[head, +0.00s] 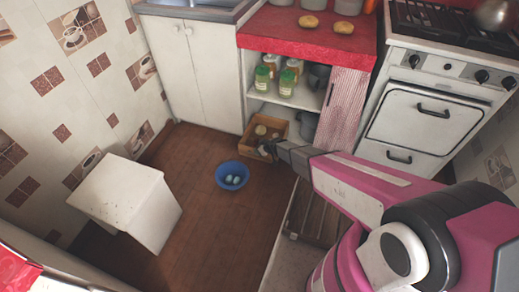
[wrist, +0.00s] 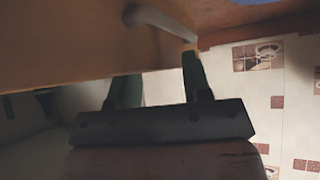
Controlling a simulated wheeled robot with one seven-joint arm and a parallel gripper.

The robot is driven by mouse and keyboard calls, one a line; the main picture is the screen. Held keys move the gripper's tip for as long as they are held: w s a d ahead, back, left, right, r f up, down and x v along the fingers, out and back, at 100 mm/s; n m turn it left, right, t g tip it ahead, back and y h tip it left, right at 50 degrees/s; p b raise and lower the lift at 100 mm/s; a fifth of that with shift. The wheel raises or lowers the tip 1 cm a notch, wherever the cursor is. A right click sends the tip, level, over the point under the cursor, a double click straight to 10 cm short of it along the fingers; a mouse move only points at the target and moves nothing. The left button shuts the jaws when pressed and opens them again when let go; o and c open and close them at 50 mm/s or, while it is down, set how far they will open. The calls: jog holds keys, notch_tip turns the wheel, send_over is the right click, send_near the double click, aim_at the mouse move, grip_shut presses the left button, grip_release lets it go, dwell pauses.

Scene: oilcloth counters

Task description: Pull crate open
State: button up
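The wooden crate (head: 250,143) sits low in the open cabinet under the red counter, with several round brownish things in it. In the wrist view its plain wooden face (wrist: 70,40) fills the upper left, with a grey bar handle (wrist: 160,20) on it. My gripper (head: 267,150) is at the crate's front right corner in the head view. In the wrist view its two dark fingers (wrist: 160,75) stand apart with a gap between them, close to the handle. I cannot tell whether they touch it. The arm hides part of the crate's right side.
A blue bowl (head: 231,174) with pale egg-like things stands on the floor before the crate. A white stool (head: 130,200) is at left. Jars (head: 262,78) stand on the shelf above. A striped cabinet door (head: 342,110) hangs at right, beside the oven (head: 425,120). Open floor lies around the bowl.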

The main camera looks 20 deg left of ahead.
dwell(0.3)
jog(key=v, duration=1)
jog(key=shift+d+r, duration=0.25)
jog(key=shift+r, duration=0.05)
jog(key=shift+s, duration=0.1)
